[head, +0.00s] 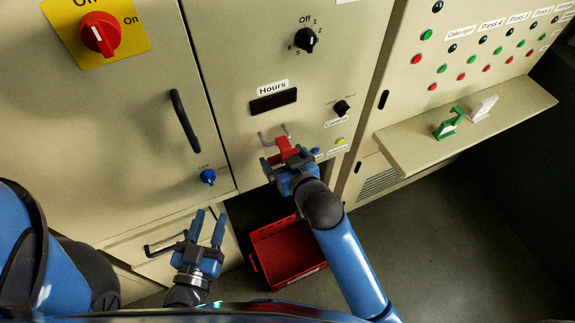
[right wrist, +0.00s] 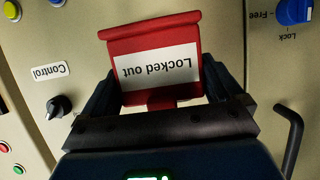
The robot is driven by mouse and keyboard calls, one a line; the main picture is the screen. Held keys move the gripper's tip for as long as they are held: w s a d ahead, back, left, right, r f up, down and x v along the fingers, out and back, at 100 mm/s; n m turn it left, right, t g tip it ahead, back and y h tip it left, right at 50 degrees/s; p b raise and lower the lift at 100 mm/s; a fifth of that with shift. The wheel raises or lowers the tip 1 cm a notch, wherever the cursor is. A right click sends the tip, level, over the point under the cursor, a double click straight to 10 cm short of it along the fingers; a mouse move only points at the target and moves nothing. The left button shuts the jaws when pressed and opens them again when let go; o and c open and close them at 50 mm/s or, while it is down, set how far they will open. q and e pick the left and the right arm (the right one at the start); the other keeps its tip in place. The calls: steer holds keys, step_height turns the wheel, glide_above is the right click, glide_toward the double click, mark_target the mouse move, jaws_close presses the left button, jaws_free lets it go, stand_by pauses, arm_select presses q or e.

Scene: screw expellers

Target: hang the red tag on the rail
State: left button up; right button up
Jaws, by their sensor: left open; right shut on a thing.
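The red tag (head: 286,150) is held in my right gripper (head: 285,164), close in front of the cabinet below the Hours display. In the right wrist view the red tag (right wrist: 152,38) fills the space between the fingers, and its white label reads "Locked out", upside down. Metal ends of what looks like the rail (head: 263,139) show just above and beside the tag in the head view. The tag hides the rest, and I cannot tell whether tag and rail touch. My left gripper (head: 209,224) is open and empty, low at the left.
A green tag (head: 448,124) and a white tag (head: 483,108) stand on the shelf (head: 425,150) at the right. A red bin (head: 290,253) sits on the floor below my right gripper. A black door handle (head: 184,120) and a blue knob (head: 208,177) stick out at left.

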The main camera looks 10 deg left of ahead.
steer(key=shift+b+x, duration=0.95)
steer(key=shift+x, duration=0.85)
steer(key=shift+f, duration=0.1)
steer(key=o, duration=0.7)
steer(key=shift+s+d, duration=0.1)
steer(key=shift+s, duration=0.1)
